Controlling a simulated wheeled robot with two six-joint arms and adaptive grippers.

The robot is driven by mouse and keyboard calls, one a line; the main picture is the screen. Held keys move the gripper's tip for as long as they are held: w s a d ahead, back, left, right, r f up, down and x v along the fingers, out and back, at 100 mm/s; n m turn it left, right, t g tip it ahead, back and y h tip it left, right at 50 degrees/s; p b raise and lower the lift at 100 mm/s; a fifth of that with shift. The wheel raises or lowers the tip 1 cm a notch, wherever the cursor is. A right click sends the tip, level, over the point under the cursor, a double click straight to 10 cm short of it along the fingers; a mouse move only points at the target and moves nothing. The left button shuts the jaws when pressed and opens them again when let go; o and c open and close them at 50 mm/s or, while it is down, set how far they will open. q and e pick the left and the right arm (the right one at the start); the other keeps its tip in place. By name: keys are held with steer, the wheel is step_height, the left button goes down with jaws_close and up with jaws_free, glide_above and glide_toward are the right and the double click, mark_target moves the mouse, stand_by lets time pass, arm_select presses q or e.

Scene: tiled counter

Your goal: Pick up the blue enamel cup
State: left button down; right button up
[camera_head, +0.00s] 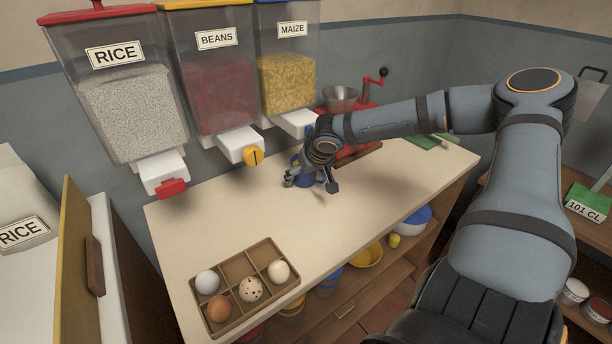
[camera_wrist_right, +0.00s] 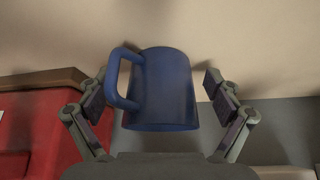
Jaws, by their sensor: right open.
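The blue enamel cup (camera_head: 304,172) stands on the counter (camera_head: 385,185) below the maize dispenser, mostly hidden behind my right gripper (camera_head: 311,182) in the head view. In the right wrist view the cup (camera_wrist_right: 168,92) shows between the two spread fingers of my right gripper (camera_wrist_right: 157,82), with its handle toward the left finger. The fingers are open, with a visible gap on the right side; on the left the handle comes near the finger, and I cannot tell if they touch. My left gripper is not in view.
Rice, beans and maize dispensers (camera_head: 213,80) hang over the counter's back. A red grinder (camera_head: 362,118) with a crank stands beyond the cup. A wooden egg tray (camera_head: 236,268) with several eggs sits at the front left. The counter between tray and cup is clear.

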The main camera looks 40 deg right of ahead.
steer(key=c, duration=1.6)
steer(key=shift+r, duration=0.1)
